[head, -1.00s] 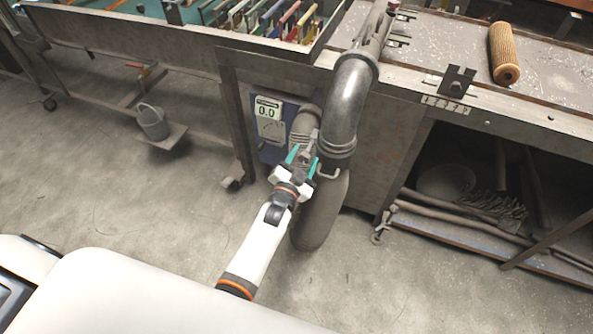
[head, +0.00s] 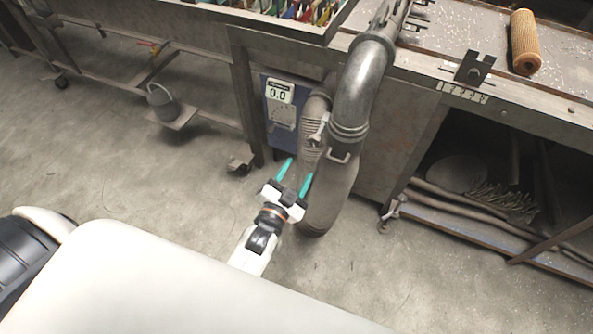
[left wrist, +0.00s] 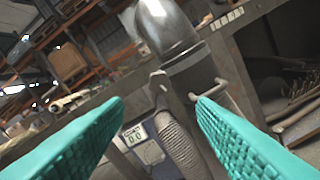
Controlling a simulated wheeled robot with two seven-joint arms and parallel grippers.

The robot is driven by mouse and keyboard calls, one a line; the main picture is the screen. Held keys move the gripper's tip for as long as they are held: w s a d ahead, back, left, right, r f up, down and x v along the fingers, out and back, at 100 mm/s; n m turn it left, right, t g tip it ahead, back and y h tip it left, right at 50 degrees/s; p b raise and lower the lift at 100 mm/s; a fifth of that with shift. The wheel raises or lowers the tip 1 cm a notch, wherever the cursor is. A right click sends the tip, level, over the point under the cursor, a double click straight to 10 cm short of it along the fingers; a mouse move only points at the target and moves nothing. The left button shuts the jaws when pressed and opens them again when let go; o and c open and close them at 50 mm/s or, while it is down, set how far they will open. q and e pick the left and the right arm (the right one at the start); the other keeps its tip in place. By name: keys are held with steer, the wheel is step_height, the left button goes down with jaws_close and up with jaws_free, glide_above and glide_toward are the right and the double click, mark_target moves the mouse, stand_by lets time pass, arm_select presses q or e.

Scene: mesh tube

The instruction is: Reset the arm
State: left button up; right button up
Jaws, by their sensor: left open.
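My left gripper (head: 295,178) is open, with two teal fingers spread and nothing between them. It stands in front of the lower end of a grey bent pipe (head: 358,92) and its ribbed hose (head: 318,125), apart from them as far as I can tell. In the left wrist view the teal fingers frame the pipe (left wrist: 165,30), and the ribbed hose (left wrist: 180,150) shows between them. My right gripper is not in view.
A mesh tube (head: 525,42) lies on the bench top (head: 440,50) at the upper right. A box with a 0.0 display (head: 280,92) stands behind the hose. A bucket (head: 162,102) sits on a low shelf at the left. The floor (head: 120,180) at the left is clear.

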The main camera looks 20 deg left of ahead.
arm_select(q)
steer(key=s+d+f+n+g, duration=0.1)
steer(key=s+f+g, duration=0.4)
steer(key=f, duration=0.8)
steer(key=s+f+n+g, duration=0.1)
steer(key=s+f+g, duration=0.2)
steer(key=s+f, duration=0.65)
steer(key=s+a+f+n+g, duration=0.1)
steer(key=s+a+f+g, duration=0.2)
steer(key=s+f, duration=0.6)
steer(key=s+a+f+n+g, duration=0.1)
steer(key=s+a+f+g, duration=0.2)
steer(key=s, duration=1.2)
step_height(320, 180, down, 6)
steer(key=g, duration=0.3)
steer(key=shift+s+a+y, duration=0.3)
steer(key=shift+a, duration=0.1)
